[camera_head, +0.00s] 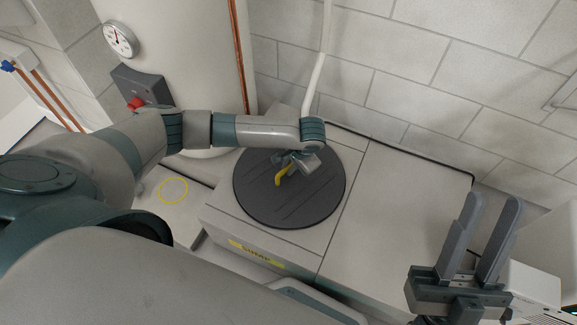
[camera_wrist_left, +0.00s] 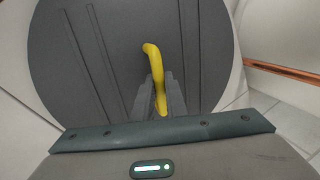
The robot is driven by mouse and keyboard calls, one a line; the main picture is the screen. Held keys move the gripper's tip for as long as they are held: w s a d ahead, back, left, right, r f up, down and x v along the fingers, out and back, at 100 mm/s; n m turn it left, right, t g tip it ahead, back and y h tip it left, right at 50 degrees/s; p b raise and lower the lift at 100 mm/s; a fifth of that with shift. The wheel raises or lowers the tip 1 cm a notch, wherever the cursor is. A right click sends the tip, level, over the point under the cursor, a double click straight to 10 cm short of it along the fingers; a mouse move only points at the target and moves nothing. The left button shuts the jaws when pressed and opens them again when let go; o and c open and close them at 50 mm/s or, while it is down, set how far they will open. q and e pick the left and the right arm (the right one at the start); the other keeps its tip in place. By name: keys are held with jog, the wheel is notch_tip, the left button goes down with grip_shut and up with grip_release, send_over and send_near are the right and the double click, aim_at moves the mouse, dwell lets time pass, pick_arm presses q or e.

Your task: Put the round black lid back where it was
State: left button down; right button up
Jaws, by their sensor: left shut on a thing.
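The round black lid (camera_head: 316,204) lies over the left part of the grey box top, below my left gripper. It fills much of the left wrist view (camera_wrist_left: 105,62), where grooves show on its face. Its yellow handle (camera_head: 279,181) rises near its middle and also shows in the left wrist view (camera_wrist_left: 153,60). My left gripper (camera_head: 291,165) is shut on the yellow handle; in the left wrist view its fingers (camera_wrist_left: 161,96) close around it. I cannot tell whether the lid rests flush or is slightly raised. My right gripper (camera_head: 486,232) is open and empty at the lower right.
The grey box (camera_head: 391,215) has bare top to the right of the lid and a yellow "SUMP" label (camera_head: 256,251) on its front. A yellow circle (camera_head: 173,189) marks the surface to the left. A white tank (camera_head: 185,50) with a gauge and a block wall stand behind.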

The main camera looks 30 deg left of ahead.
pick_arm(q)
jog(key=shift+f, duration=0.55)
dwell(0.7)
jog(key=c, duration=1.7)
grip_release()
jog(key=shift+f, duration=0.1)
